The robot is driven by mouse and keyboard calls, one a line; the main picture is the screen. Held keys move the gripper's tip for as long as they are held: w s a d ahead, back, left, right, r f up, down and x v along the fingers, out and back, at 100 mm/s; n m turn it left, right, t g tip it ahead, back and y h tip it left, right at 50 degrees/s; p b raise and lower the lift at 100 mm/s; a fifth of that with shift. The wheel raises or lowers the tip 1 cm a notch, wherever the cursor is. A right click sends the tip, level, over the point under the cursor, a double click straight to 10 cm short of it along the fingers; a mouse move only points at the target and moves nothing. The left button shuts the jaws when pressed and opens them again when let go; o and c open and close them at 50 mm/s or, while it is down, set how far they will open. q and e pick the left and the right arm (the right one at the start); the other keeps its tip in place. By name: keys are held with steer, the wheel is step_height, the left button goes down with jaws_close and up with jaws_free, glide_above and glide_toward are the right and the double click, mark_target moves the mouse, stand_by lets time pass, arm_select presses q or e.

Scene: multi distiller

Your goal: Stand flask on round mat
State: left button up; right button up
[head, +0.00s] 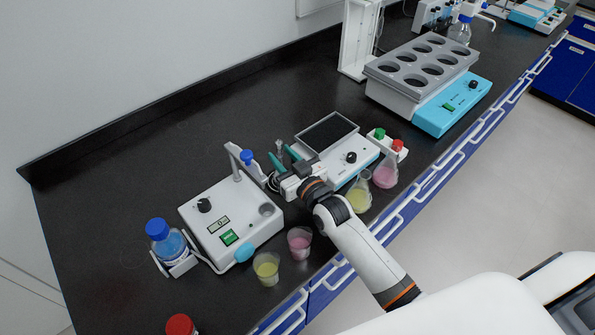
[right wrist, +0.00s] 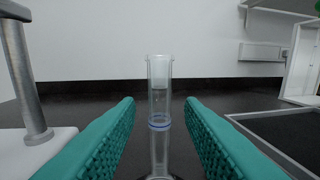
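A conical flask with yellow liquid (head: 359,197) and one with pink liquid (head: 385,176) stand at the bench's front edge, right of my right forearm. I cannot clearly pick out a round mat; a faint dark round outline (head: 132,259) shows on the bench at the left. My right gripper (head: 283,157) is open beyond the white devices. In the right wrist view its teal fingers (right wrist: 160,135) are spread, with an upright clear glass cylinder (right wrist: 159,100) ahead between them and gaps on both sides. My left gripper is not in view.
A white device with a display (head: 232,225) and a black-plated device (head: 345,160) flank my arm. Beakers of yellow (head: 266,268) and pink (head: 299,242) liquid stand in front. A blue-capped bottle (head: 168,244) is at left. The back left bench is clear.

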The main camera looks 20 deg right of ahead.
steer(key=b+v, duration=0.1)
steer(key=v, duration=0.9)
steer(key=shift+s, duration=0.3)
steer(key=shift+d, duration=0.1)
